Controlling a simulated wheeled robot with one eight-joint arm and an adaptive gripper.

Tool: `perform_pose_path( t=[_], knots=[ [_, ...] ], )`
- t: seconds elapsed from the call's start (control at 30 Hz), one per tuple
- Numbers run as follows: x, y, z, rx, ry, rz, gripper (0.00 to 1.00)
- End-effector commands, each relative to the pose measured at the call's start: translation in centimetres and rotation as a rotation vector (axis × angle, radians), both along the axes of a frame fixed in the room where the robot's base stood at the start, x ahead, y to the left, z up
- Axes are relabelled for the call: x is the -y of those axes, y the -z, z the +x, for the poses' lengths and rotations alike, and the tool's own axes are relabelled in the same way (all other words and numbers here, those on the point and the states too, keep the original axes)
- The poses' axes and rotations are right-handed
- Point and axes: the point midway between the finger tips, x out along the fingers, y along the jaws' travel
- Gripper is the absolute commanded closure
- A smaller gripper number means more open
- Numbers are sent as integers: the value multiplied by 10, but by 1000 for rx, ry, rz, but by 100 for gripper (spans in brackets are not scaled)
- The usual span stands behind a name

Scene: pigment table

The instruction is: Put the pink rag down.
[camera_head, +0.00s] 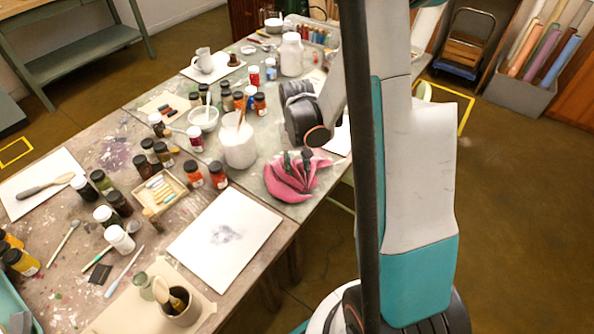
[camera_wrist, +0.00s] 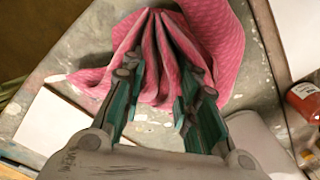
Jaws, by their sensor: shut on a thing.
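The pink rag (camera_head: 290,181) is at the right edge of the table in the head view, gathered into folds. In the wrist view the rag (camera_wrist: 215,42) fills the top middle, pinched into pleats between the fingers of my gripper (camera_wrist: 158,100). My gripper (camera_head: 298,160) is shut on the rag, with the fingertips partly hidden by cloth. The rag's lower edges appear on or just above the tabletop; I cannot tell how much of it touches.
A white jar (camera_head: 239,146) stands left of the rag. Jars with orange labels (camera_head: 218,175) stand further left. A paper sheet with a grey smudge (camera_head: 225,232) lies in front. The table's right edge is close to the rag.

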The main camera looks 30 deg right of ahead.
Motion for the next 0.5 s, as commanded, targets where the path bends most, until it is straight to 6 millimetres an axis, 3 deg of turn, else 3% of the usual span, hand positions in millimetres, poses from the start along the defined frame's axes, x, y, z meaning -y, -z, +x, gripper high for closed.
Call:
perform_pose_path(
  t=[0.07, 0.47, 0.5],
  knots=[
    [0, 12, 0, 0, 0, 0, 95],
    [0, 15, 0, 0, 0, 0, 95],
    [0, 14, 0, 0, 0, 0, 63]
  ],
)
